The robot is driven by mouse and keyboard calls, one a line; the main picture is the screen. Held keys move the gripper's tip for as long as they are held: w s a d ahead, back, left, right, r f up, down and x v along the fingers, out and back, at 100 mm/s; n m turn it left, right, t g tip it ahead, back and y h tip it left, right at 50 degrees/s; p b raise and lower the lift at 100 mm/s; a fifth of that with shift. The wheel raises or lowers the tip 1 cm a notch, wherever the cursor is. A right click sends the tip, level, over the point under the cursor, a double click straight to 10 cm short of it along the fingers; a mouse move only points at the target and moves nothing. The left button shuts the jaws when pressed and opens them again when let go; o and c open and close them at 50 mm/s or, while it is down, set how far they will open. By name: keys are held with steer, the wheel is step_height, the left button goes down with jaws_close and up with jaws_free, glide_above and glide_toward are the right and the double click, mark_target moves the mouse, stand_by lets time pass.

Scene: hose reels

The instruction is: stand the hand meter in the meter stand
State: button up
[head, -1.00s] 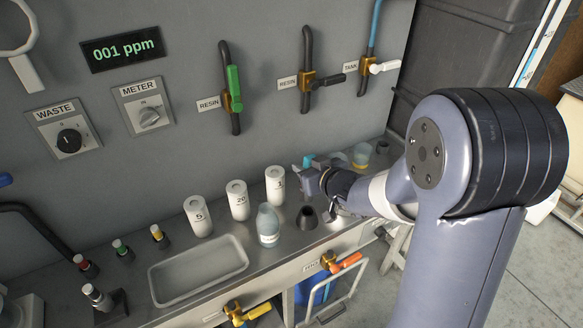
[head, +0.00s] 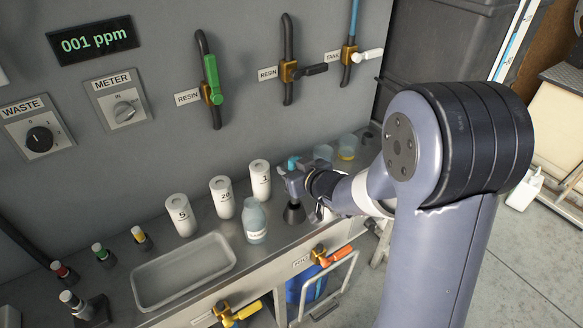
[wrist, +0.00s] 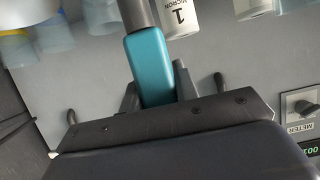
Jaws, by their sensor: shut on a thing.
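The hand meter has a teal body (wrist: 150,72) with a grey lower part (wrist: 137,14) in the wrist view; its teal top (head: 293,162) shows in the head view. My gripper (head: 290,180) is shut on the teal body, with a finger on each side in the wrist view. The meter stand (head: 294,214) is a small dark cone on the steel counter. My gripper and the meter are directly above it in the head view.
White numbered cartridges (head: 222,198) and a labelled bottle (head: 254,222) stand left of the stand. Clear cups (head: 347,147) stand behind to the right. An empty tray (head: 185,271) lies at the left. Valves and a panel cover the wall behind.

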steer(key=shift+f+b, duration=1.8)
steer(key=shift+f, duration=0.6)
steer(key=o, duration=1.2)
steer(key=shift+c, duration=0.2)
steer(key=p+v, duration=0.1)
steer(key=v, duration=1)
steer(key=shift+p, duration=0.3)
steer(key=shift+w+f, duration=0.1)
steer(key=shift+w, duration=0.05)
